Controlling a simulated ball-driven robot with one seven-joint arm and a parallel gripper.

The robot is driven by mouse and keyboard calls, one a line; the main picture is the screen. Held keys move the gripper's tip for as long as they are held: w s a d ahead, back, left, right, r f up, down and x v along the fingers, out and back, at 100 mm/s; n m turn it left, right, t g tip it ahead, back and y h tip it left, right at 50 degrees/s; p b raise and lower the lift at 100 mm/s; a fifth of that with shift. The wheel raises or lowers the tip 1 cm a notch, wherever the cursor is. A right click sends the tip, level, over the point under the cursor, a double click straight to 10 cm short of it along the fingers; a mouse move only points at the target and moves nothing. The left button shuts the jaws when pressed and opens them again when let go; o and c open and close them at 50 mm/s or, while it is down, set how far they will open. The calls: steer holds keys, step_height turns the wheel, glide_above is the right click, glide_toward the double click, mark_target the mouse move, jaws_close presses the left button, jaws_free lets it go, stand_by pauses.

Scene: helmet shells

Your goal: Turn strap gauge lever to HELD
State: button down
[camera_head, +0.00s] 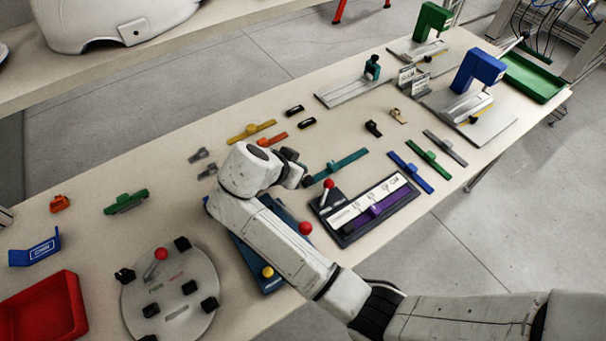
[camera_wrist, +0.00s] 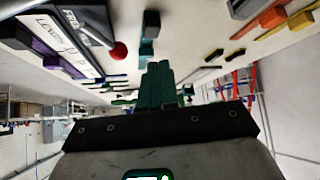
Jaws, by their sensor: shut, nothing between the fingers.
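The gauge (camera_head: 347,231) is a dark tray right of my gripper, with a white lettered plate and a purple strap piece (camera_head: 384,208). Its red-knobbed lever (camera_head: 328,184) stands upright at its left end; I cannot read which mark it points to. In the wrist view the red knob (camera_wrist: 118,51) shows left of my fingers, with the white plate (camera_wrist: 70,45) beyond it. My gripper (camera_wrist: 158,70) is shut and empty, its teal fingers together and apart from the knob. In the head view my wrist largely hides the gripper, just left of the lever.
A blue fixture with a red knob (camera_head: 305,228) and yellow knob (camera_head: 268,271) lies under my forearm. A round plate (camera_head: 203,271) with another red-knobbed lever (camera_head: 161,253) stands left. A teal strip (camera_head: 345,163) lies just beyond the gauge. Colored strips (camera_head: 428,158) lie right.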

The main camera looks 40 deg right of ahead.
steer(key=w+a+r+b, duration=0.1)
steer(key=w+a+r, duration=0.1)
steer(key=a+r, duration=0.2)
steer(key=shift+w+a+r, duration=0.2)
steer(key=shift+w+r, duration=0.2)
steer(key=shift+r, duration=0.25)
